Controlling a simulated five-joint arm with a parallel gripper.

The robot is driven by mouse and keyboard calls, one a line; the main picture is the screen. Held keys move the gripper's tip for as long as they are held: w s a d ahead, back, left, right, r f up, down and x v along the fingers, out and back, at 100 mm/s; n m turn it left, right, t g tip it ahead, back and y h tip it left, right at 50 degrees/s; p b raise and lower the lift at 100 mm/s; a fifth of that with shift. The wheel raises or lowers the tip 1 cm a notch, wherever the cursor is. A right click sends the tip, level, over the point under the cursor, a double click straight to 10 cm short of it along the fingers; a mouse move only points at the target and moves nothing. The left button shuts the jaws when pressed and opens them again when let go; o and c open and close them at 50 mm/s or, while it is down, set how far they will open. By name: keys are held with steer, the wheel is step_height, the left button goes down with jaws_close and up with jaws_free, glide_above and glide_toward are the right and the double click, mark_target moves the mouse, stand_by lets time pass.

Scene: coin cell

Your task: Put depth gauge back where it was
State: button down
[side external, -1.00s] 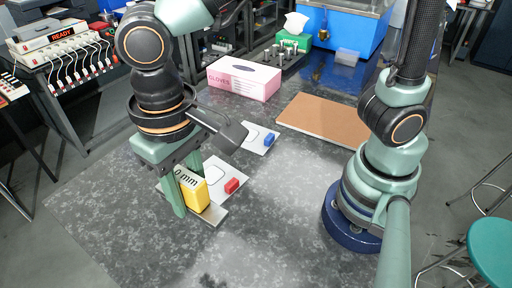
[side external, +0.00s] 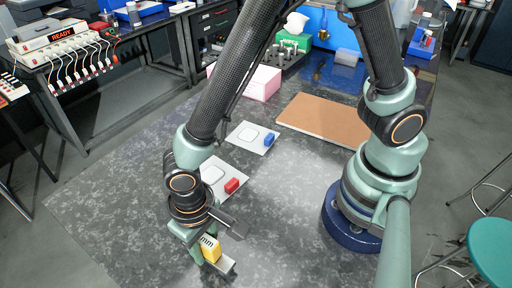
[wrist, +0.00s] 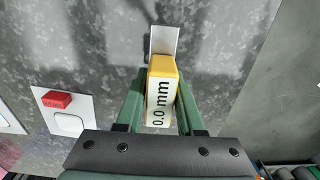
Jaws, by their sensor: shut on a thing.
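The depth gauge (side external: 211,249) is a yellow block with a white face and a flat metal piece at its foot. In the wrist view its face (wrist: 160,105) reads "0.0 mm", and the pale metal piece (wrist: 164,40) points away from me. My gripper (wrist: 158,100) is shut on the block, with one green finger on each side. In the side view my gripper (side external: 204,252) is over the near part of the grey table. I cannot tell whether the gauge touches the table.
A white card (side external: 214,170) with a red block (side external: 232,186) lies behind my gripper. A second card with a blue block (side external: 269,139) lies farther back. A brown board (side external: 325,118) and a pink glove box (side external: 262,83) stand beyond. The table's middle is clear.

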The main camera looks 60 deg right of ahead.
steer(key=shift+f, duration=0.45)
steer(key=shift+f, duration=0.15)
steer(key=c, duration=0.5)
jaws_free()
step_height(320, 180, up, 12)
steer(key=shift+r, duration=0.1)
steer(key=w+d+r+t, duration=0.2)
steer(key=d+r, duration=0.2)
steer(key=d, duration=0.4)
steer(key=w+d+r+t, duration=0.1)
steer(key=d+r, duration=0.3)
steer(key=d, duration=0.5)
steer(key=w+d+r+t, duration=0.2)
steer(key=w+d+r, duration=0.1)
steer(key=d, duration=0.6)
steer(key=shift+r+t, duration=0.3)
steer(key=shift+r, duration=0.1)
